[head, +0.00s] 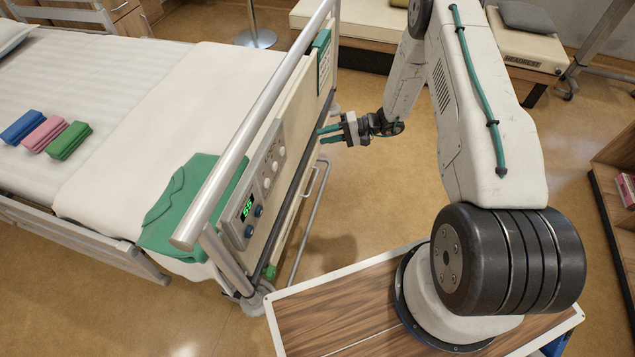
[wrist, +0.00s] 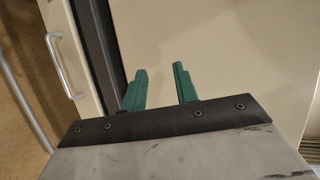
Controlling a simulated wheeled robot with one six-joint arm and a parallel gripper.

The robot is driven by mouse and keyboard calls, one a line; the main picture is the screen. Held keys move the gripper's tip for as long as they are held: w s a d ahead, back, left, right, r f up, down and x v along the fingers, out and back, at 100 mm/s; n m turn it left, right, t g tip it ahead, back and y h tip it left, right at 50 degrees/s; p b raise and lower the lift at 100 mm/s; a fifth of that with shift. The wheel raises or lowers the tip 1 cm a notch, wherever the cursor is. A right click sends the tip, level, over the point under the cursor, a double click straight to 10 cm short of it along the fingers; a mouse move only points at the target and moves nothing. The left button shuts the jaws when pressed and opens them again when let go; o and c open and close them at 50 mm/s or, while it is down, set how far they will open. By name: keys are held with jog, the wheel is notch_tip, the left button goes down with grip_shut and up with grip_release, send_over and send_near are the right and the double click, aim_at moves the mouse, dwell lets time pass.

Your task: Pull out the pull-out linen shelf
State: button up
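The pull-out linen shelf is at the foot end of the bed, where a cream front strip (wrist: 88,48) carries a silver bar handle (wrist: 64,66) in the wrist view. In the head view the handle (head: 311,181) shows small, low under the footboard, and the shelf looks pushed in. My gripper (head: 322,135) is beside the footboard's far half, above the handle. Its two green fingers (wrist: 161,88) are apart with nothing between them. They point at the cream footboard (wrist: 230,50), to the right of the handle in the wrist view. Contact with the board cannot be told.
A control panel (head: 262,182) with a lit display is on the footboard. A metal rail (head: 255,115) runs along its top, and a bent grey tube (head: 311,222) stands out below. Folded cloths (head: 45,133) lie on the bed. The floor (head: 375,205) right of the footboard is clear.

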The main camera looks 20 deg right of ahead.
jog(key=s+d+f+m+t+h, duration=0.1)
jog(key=s+f+m+t, duration=0.15)
jog(key=f, duration=0.85)
jog(key=s+d+f+m+t+h, duration=0.1)
jog(key=s+f+t, duration=0.15)
jog(key=f, duration=0.75)
jog(key=x, duration=0.7)
jog(key=shift+a+f, duration=0.2)
jog(key=shift+f, duration=0.05)
jog(key=shift+s, duration=0.1)
grip_shut()
